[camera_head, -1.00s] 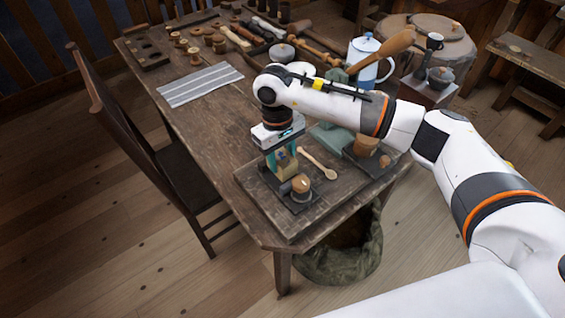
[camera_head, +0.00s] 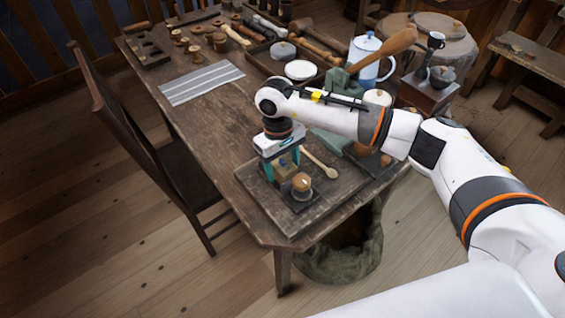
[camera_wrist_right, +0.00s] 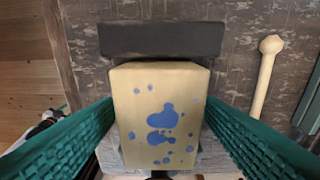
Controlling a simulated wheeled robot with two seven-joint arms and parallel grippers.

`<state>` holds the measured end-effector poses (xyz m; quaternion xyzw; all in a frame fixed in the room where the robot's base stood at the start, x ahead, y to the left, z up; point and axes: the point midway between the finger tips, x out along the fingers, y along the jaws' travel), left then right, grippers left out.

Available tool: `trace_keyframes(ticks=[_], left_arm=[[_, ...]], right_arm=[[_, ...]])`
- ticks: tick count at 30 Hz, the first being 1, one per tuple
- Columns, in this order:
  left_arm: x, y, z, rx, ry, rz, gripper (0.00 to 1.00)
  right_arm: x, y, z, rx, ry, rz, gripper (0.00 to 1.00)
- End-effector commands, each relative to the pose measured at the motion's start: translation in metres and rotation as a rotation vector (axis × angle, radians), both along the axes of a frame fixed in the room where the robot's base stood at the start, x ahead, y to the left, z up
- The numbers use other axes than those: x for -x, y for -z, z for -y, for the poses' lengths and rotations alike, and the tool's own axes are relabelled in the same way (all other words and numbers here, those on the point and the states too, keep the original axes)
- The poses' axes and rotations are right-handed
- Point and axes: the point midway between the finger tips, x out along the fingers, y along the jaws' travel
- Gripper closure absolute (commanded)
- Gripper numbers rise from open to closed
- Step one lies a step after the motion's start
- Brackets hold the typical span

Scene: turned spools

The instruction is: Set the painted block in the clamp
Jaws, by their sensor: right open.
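The painted block (camera_wrist_right: 160,125), pale tan with blue spots, lies between the fingers of my right gripper (camera_wrist_right: 160,112) in the right wrist view. The fingers are open, close along both its sides. A dark bar (camera_wrist_right: 160,40), apparently a jaw of the clamp, lies against or just beyond its far end; I cannot tell whether they touch. In the head view the right gripper (camera_head: 283,168) is low over the dark clamp (camera_head: 302,201), which has a round wooden knob (camera_head: 302,181). The block (camera_head: 287,171) shows partly between the fingers. My left gripper is not in view.
A wooden spoon (camera_head: 320,163) lies on the board (camera_head: 262,197) to the right of the gripper. A green tool and a wooden piece stand farther right. A striped cloth (camera_head: 202,82), spools and a lidded pot (camera_head: 366,58) are farther back.

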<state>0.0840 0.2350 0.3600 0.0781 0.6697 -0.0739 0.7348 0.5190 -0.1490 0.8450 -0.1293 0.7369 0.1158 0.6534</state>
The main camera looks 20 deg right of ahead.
Motion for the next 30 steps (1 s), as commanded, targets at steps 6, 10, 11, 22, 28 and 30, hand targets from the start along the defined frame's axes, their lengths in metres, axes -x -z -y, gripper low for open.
trace_keyframes(ticks=[6,10,11,22,28,30], left_arm=[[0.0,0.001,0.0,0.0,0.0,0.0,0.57],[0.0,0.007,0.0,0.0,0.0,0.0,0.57],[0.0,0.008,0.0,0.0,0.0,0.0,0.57],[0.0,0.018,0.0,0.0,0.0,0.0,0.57],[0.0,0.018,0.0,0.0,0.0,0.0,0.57],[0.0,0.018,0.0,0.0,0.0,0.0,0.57]], right_arm=[[-0.003,-0.017,-0.001,-0.001,0.0,0.006,0.37],[-0.007,-0.044,-0.002,0.001,0.001,0.008,0.37],[-0.007,-0.051,-0.002,-0.001,0.0,0.007,0.37],[-0.014,-0.114,-0.004,0.003,0.001,0.002,0.37],[-0.014,-0.122,-0.005,0.002,0.001,0.0,0.37],[-0.014,-0.122,-0.005,0.002,0.001,0.0,0.37]])
